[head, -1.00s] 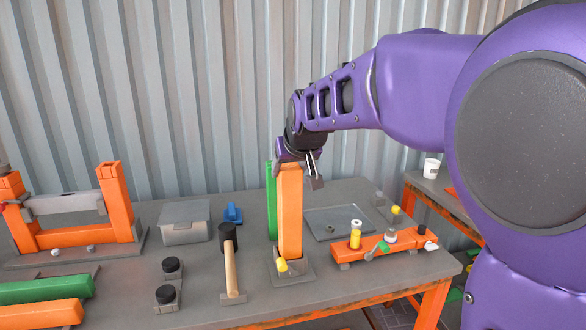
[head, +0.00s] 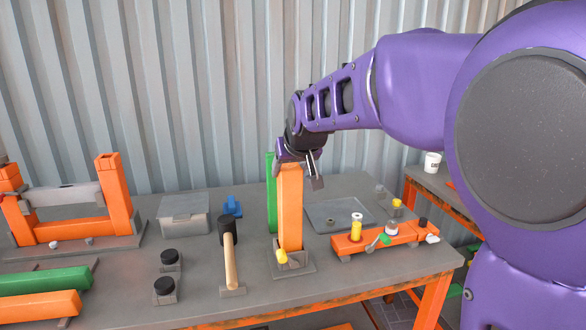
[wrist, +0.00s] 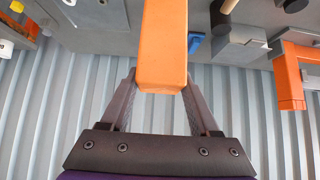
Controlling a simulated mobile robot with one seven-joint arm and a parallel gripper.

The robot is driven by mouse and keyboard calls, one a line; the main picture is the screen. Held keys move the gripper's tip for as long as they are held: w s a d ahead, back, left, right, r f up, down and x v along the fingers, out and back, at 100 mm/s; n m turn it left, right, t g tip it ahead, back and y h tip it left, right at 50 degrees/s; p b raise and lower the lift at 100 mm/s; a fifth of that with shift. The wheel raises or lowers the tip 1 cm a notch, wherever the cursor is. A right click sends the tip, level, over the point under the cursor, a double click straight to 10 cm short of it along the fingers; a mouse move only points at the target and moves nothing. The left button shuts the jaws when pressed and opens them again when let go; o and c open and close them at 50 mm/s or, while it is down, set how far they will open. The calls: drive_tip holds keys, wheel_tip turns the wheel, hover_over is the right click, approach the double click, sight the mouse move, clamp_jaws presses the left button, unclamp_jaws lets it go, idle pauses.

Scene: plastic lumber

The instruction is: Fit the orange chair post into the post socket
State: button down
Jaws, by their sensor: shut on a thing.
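The orange chair post (head: 290,210) stands upright on the table, tall and square in section. My gripper (head: 300,163) is shut on it near its top. In the wrist view the two fingers press on either side of the orange post (wrist: 163,45). The post's lower end is at the post socket (head: 305,267), a grey square base with a yellow knob (head: 281,257) at its front. The post looks upright over the socket, but I cannot tell how deep its foot sits, as the socket's wall hides it.
A green post (head: 271,190) stands right behind. A mallet (head: 230,260) and black-capped pieces (head: 164,286) lie to the left. An orange beam with fittings (head: 350,244) lies to the right. A grey box (head: 185,220) and an orange frame (head: 113,195) are further left.

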drive_tip(key=shift+f, duration=0.9)
drive_tip(key=shift+c, duration=0.3)
unclamp_jaws()
drive_tip(key=shift+f, duration=0.1)
drive_tip(key=shift+f+b, duration=0.1)
drive_tip(key=shift+b, duration=0.2)
